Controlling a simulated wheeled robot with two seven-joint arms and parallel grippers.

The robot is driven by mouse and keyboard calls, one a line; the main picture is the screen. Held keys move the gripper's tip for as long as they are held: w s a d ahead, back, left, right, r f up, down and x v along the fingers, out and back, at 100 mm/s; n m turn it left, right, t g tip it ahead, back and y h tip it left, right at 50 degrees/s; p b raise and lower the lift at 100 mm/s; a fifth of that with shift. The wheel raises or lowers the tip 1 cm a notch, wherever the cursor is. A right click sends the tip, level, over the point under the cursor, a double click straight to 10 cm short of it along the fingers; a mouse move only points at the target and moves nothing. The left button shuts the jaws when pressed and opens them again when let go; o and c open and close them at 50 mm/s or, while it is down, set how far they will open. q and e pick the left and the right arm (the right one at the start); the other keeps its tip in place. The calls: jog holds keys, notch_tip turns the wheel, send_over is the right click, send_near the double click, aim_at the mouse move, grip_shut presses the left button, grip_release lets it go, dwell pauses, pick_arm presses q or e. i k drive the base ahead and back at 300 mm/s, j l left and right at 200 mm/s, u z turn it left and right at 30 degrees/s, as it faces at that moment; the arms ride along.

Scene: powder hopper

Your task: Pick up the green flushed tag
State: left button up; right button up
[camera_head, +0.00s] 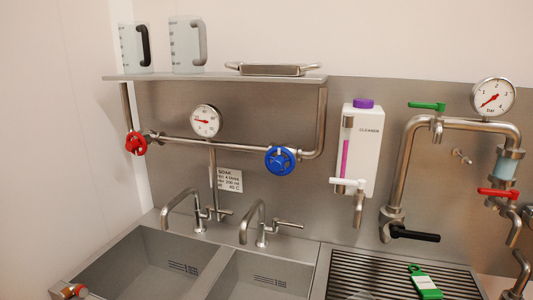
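The green tag (425,284) lies on the slatted drainboard (348,268) at the lower right of the head view. It has a white patch and a narrower end with a hole towards the back. Any writing on it is too small to read. Neither of my grippers is in view.
Two sinks (150,258) with faucets are left of the drainboard. Behind it are a white cleaner dispenser (366,150) and piping with a black lever (413,234), a green lever (427,106) and a red lever (497,193). A shelf (220,79) holds two jugs and a tray.

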aim_at(428, 289)
jog(key=k+l+u, duration=0.1)
jog(key=l, duration=0.25)
jog(key=k+l+u, duration=0.15)
jog(key=l, duration=0.2)
jog(key=k+l+u, duration=0.1)
jog(key=l, duration=0.25)
jog(key=k+l+u, duration=0.1)
jog(key=k+l, duration=0.2)
